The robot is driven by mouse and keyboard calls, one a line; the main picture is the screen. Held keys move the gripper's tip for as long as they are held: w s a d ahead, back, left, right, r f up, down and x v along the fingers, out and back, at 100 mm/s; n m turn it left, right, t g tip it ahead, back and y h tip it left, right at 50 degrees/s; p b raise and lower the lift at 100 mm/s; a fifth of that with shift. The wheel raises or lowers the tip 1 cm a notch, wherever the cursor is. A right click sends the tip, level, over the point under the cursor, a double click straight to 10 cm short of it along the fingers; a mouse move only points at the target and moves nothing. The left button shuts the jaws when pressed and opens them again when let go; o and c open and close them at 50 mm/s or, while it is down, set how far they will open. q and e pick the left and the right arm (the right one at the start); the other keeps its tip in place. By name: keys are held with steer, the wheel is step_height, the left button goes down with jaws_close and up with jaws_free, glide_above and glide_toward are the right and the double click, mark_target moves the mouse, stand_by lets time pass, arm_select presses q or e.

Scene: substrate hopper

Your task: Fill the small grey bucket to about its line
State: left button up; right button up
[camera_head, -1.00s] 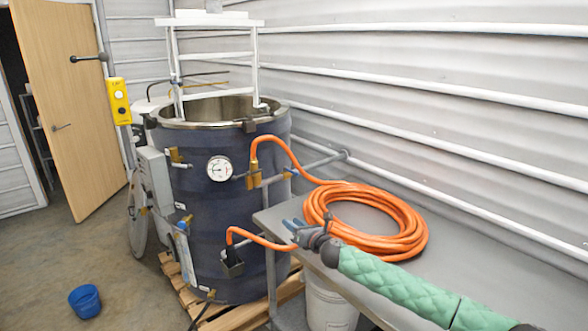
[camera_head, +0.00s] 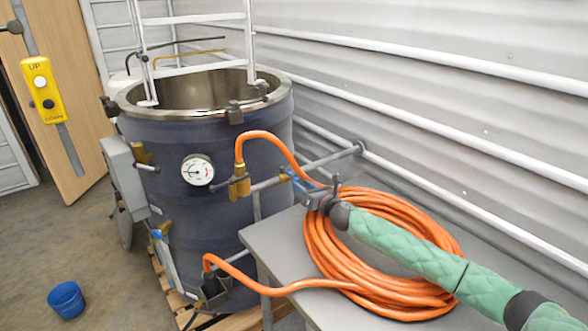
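No grey bucket shows in the current view; a pale bucket stood under the table in the earlier view. My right gripper (camera_head: 300,183) reaches in from the lower right on a green-sleeved arm. It is over the coiled orange hose and the table, in front of the dark blue tank (camera_head: 222,140). Its fingers are small and partly lost against the hose and pipe, so their opening is unclear. The orange hose (camera_head: 330,262) joins a brass valve (camera_head: 239,187) at the tank's side and a lower fitting (camera_head: 213,290). My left gripper is out of view.
The grey table (camera_head: 268,245) bears the hose coil. A blue bucket (camera_head: 67,299) stands on the floor at lower left. A yellow control box (camera_head: 43,90) hangs at upper left. A white frame (camera_head: 195,72) rises from the tank.

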mark_target(291, 174)
steer(key=p+x, duration=0.2)
steer(key=x, duration=0.4)
steer(key=shift+w+a+r, duration=0.1)
steer(key=shift+w, duration=0.2)
steer(key=shift+w+a+r, duration=0.1)
steer(key=shift+w+a, duration=0.2)
steer(key=shift+w, duration=0.05)
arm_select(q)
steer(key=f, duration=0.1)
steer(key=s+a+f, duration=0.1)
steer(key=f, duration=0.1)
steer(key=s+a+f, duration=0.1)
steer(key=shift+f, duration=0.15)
arm_select(e)
steer(key=shift+w+a, duration=0.1)
steer(key=shift+w, duration=0.05)
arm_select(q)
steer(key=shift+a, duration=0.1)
arm_select(e)
jaws_close()
